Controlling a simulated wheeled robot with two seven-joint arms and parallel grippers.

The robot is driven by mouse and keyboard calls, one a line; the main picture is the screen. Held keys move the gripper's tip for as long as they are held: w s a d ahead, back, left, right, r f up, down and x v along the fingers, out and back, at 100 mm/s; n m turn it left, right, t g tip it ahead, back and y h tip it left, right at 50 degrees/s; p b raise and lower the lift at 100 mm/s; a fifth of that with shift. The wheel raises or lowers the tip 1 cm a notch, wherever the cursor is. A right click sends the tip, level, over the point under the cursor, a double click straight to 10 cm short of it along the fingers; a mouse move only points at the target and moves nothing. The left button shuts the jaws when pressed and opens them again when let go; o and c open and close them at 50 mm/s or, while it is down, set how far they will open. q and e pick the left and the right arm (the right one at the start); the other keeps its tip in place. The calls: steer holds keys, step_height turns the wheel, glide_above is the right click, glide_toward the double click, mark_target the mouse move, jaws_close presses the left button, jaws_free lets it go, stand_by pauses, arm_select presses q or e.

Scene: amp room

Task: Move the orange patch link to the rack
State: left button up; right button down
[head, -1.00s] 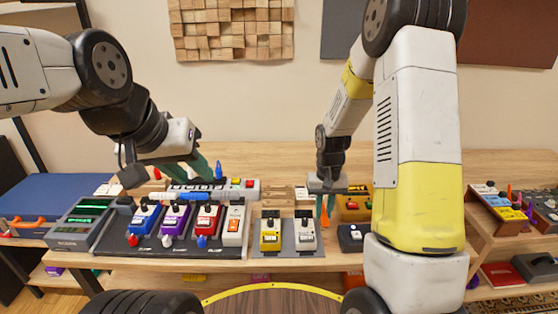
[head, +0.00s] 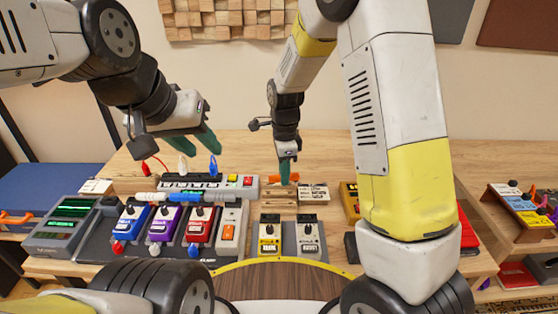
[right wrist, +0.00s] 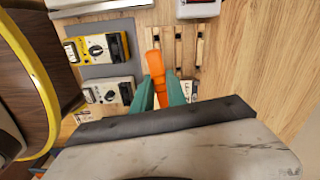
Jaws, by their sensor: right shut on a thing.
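The orange patch link (right wrist: 155,66) is between the green fingertips of my right gripper (right wrist: 160,92) in the right wrist view. In the head view my right gripper (head: 286,172) points down, shut on the link, with orange showing on both sides of the fingers. The rack (head: 279,203) is a small slatted wooden piece on the table, just below the gripper in the head view. Its slats also show beside the link in the right wrist view (right wrist: 179,48). Whether the link touches the rack is unclear. My left gripper (head: 206,142) has its green fingers apart and empty, above the power strip.
Yellow and grey pedals (head: 270,238) stand in front of the rack. A board of blue, purple and red pedals (head: 163,228) lies left, a power strip (head: 222,187) behind it. A small white-labelled box (head: 313,193) sits right of the rack. Table behind is clear.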

steer(key=shift+s+a+r+m, duration=0.15)
steer(key=shift+a+r+m, duration=0.05)
steer(key=shift+a+m, duration=0.65)
glide_above(279, 202)
steer(key=shift+f, duration=3.4)
steer(key=shift+f, duration=1)
steer(key=c, duration=0.9)
jaws_free()
steer(key=shift+o, duration=0.2)
steer(key=shift+r, duration=0.1)
steer(key=shift+r, duration=3.4)
steer(key=shift+s+r, duration=0.1)
